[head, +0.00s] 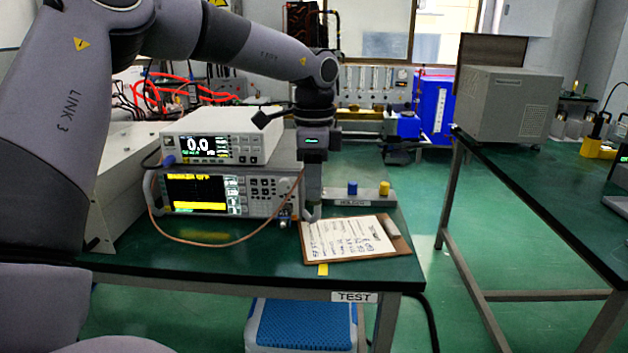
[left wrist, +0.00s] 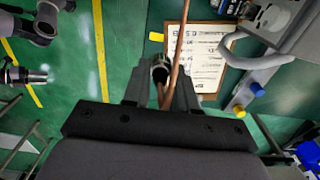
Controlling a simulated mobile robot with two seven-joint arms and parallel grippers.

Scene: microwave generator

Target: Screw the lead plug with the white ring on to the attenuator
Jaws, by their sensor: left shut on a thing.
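My left gripper (head: 312,174) hangs by the right end of the generator (head: 236,193). In the left wrist view its dark fingers (left wrist: 160,78) are shut on a metal lead plug (left wrist: 160,68). A copper-coloured lead (head: 215,243) loops from the generator's left side across its front and up to the gripper. I cannot make out a white ring. A small metal fitting (head: 285,213), likely the attenuator, sits low on the generator's front at right, apart from the held plug. Metal fittings show in the left wrist view (left wrist: 268,16). My right gripper is not in view.
The generator's grey handle (left wrist: 240,52) stands close to the gripper. A clipboard (head: 352,240) lies on the green table (head: 200,262). Behind it is a holder (head: 352,200) with a blue piece (head: 352,187) and a yellow piece (head: 385,188). A meter (head: 222,134) rests on the generator.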

